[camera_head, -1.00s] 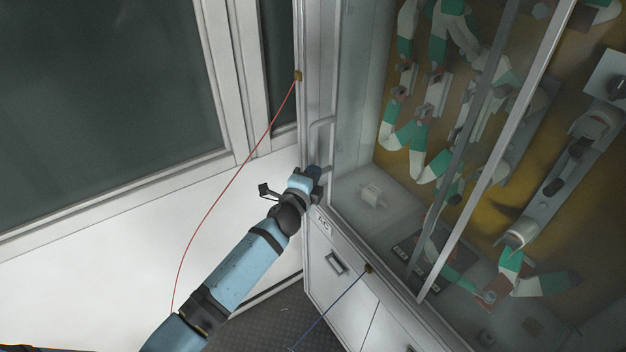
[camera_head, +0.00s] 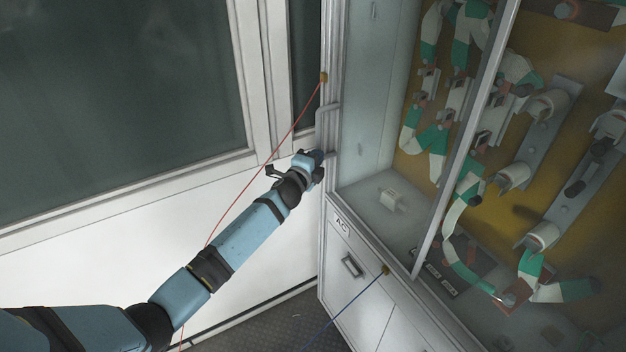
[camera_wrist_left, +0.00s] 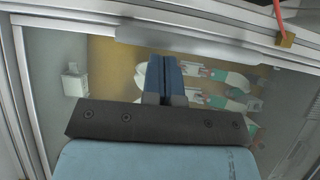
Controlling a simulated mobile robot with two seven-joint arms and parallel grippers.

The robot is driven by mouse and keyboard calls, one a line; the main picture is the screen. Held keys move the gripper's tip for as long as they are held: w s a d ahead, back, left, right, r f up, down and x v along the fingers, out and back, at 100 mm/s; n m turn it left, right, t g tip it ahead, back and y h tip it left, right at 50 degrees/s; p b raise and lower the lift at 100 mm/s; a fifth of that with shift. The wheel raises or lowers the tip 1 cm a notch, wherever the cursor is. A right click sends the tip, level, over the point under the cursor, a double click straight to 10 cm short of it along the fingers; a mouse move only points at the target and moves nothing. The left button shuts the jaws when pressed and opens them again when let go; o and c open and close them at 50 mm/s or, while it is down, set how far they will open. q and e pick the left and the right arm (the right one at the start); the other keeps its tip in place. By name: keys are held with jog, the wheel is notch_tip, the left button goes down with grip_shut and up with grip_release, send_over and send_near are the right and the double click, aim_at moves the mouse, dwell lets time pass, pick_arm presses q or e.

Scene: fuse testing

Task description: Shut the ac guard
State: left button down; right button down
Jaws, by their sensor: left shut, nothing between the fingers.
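The cabinet marked AC (camera_head: 342,226) stands at the right in the head view. Its transparent guard (camera_head: 375,120) is in front of the wired fittings, with a pale frame bar (camera_head: 462,145) slanting down its right part. A pale handle (camera_head: 330,112) is on the cabinet's left edge. My left gripper (camera_head: 318,158) is at this edge, just below the handle; I cannot tell whether they touch. In the left wrist view its blue fingers (camera_wrist_left: 163,75) are shut together and empty, in front of the cabinet interior. My right gripper is not in view.
A red cord (camera_head: 265,165) hangs from a brass fitting (camera_head: 323,77) and passes behind my left arm. A blue cord (camera_head: 345,305) hangs from another fitting at the cabinet's lower front. A drawer (camera_head: 350,265) is below; the white wall is at the left.

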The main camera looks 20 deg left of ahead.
pick_arm(q)
jog(key=s+a+b, duration=0.1)
jog(key=s+b, duration=0.1)
jog(key=s, duration=1)
jog(key=s+d+f+n+g, duration=0.2)
jog(key=s+f+n, duration=0.3)
jog(key=s, duration=0.6)
jog(key=s+d+f+n+g+h, duration=0.1)
jog(key=s+d+f+n, duration=0.3)
jog(key=s+f, duration=0.5)
jog(key=s+d+f+n+g+h, duration=0.1)
jog(key=s+d+f+n+g, duration=0.2)
jog(key=s, duration=0.9)
notch_tip(320, 180, down, 5)
jog(key=n+g, duration=0.1)
jog(key=n, duration=0.2)
jog(key=shift+s+r+n, duration=0.2)
jog(key=shift+s+n, duration=0.15)
jog(key=shift+n, duration=0.05)
